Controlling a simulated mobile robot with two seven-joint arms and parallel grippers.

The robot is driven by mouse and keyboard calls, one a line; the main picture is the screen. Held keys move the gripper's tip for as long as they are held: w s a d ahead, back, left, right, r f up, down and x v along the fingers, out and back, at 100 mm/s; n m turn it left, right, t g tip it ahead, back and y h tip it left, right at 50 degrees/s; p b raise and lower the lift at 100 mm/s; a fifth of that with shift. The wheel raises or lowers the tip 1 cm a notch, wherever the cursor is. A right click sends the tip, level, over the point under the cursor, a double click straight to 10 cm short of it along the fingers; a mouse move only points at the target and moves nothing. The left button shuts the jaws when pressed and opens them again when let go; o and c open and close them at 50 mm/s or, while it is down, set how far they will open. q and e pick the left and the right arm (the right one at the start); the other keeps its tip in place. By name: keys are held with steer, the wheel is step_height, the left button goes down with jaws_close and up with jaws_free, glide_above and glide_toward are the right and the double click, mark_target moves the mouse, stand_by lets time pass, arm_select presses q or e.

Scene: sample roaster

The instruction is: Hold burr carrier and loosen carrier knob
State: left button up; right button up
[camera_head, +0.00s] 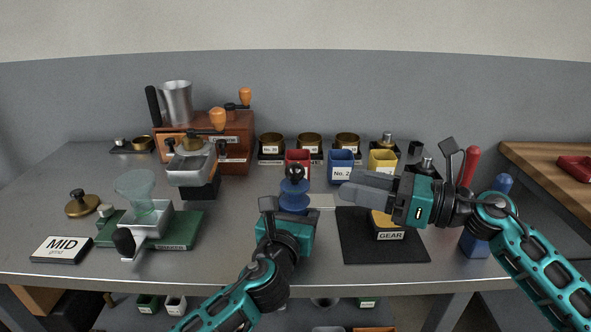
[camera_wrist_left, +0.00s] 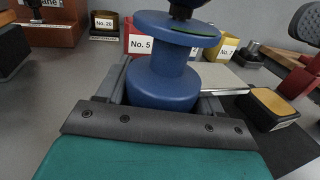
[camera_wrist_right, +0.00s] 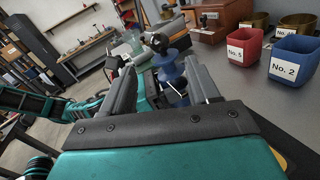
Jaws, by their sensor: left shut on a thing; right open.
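The burr carrier is a blue spool-shaped piece (camera_head: 294,196) with a dark round knob (camera_head: 293,172) on top. It stands upright at the middle of the table. My left gripper (camera_head: 287,208) is shut on the carrier from the front; the left wrist view shows its blue body (camera_wrist_left: 165,75) between the fingers. My right gripper (camera_head: 357,188) is open and empty, to the right of the carrier and pointing left. In the right wrist view the knob (camera_wrist_right: 157,42) and carrier (camera_wrist_right: 172,75) lie beyond and between the open fingers, apart from them.
Red (camera_head: 298,157), blue No. 2 (camera_head: 341,166) and yellow (camera_head: 382,162) cups stand just behind. A yellow-topped GEAR block (camera_head: 388,226) sits on a black mat (camera_head: 360,250) under my right gripper. A green-based device (camera_head: 180,232) stands at left. Table between it and the carrier is clear.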

mark_target(295, 171)
steer(key=x, duration=1.2)
steer(key=c, duration=1)
steer(key=shift+o, duration=0.2)
steer(key=shift+d+n+g+y, duration=0.1)
steer(key=shift+n+g+y, duration=0.2)
steer(key=shift+n+g, duration=0.35)
steer(key=shift+n+g+y, duration=0.25)
steer(key=shift+n+g, duration=0.55)
steer(key=shift+g, duration=0.6)
steer(key=shift+n+g+y, duration=0.25)
steer(key=shift+n+g, duration=0.5)
steer(key=shift+g, duration=0.6)
steer(key=o, duration=1)
steer(key=shift+c, duration=0.2)
